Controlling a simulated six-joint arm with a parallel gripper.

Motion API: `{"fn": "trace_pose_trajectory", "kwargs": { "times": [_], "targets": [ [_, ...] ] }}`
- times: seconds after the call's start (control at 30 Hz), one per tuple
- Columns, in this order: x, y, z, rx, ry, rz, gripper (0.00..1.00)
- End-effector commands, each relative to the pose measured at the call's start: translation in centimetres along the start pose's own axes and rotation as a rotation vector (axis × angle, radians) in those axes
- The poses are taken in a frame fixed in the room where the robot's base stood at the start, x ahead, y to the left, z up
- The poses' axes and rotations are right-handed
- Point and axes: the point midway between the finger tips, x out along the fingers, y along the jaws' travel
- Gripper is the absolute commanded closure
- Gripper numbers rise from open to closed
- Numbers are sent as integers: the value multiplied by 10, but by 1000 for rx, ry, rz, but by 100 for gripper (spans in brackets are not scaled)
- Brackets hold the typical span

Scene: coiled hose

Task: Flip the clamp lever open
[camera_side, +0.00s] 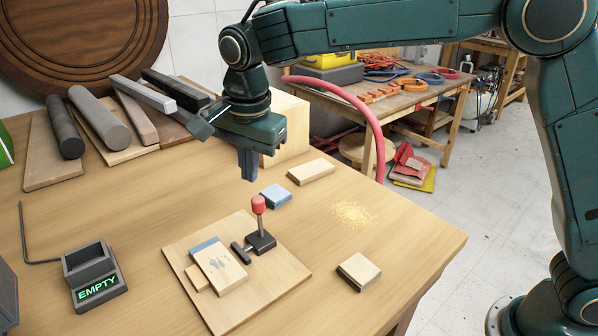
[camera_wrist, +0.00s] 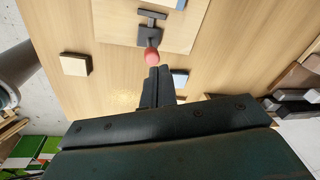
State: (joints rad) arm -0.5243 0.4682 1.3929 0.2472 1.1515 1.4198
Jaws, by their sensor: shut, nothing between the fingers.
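The clamp (camera_side: 261,241) is a dark block on a light wooden board (camera_side: 290,285), with an upright lever (camera_side: 259,208) tipped by a red knob. Its dark bar (camera_side: 241,252) reaches toward a wooden block (camera_side: 219,268) with a blue strip, and I cannot tell if they touch. My gripper (camera_side: 248,178) is shut and empty, pointing down above and slightly behind the knob, apart from it. In the wrist view the red knob (camera_wrist: 152,56) shows just beyond my shut fingertips (camera_wrist: 160,70), with the clamp body (camera_wrist: 150,37) behind it.
A dark holder reading EMPTY (camera_side: 92,273) and a bent rod (camera_side: 24,235) are at left. A blue block (camera_side: 275,196), a wooden block (camera_side: 311,172) and another block (camera_side: 358,271) lie near the board. Bars and cylinders (camera_side: 100,124) line the back. The right front tabletop is mostly clear.

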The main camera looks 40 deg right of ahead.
Motion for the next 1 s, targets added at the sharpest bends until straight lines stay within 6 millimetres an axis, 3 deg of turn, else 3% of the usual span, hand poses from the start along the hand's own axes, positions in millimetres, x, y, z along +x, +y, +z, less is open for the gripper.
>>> {"fn": "trace_pose_trajectory", "kwargs": {
  "times": [0.3, 0.77, 1.0],
  "targets": [
    [-28, -3, 7, 6, 2, 3, 100],
    [-30, -3, 6, 6, 3, 4, 100],
    [-42, 10, -9, -42, 5, -12, 100]
  ]
}}
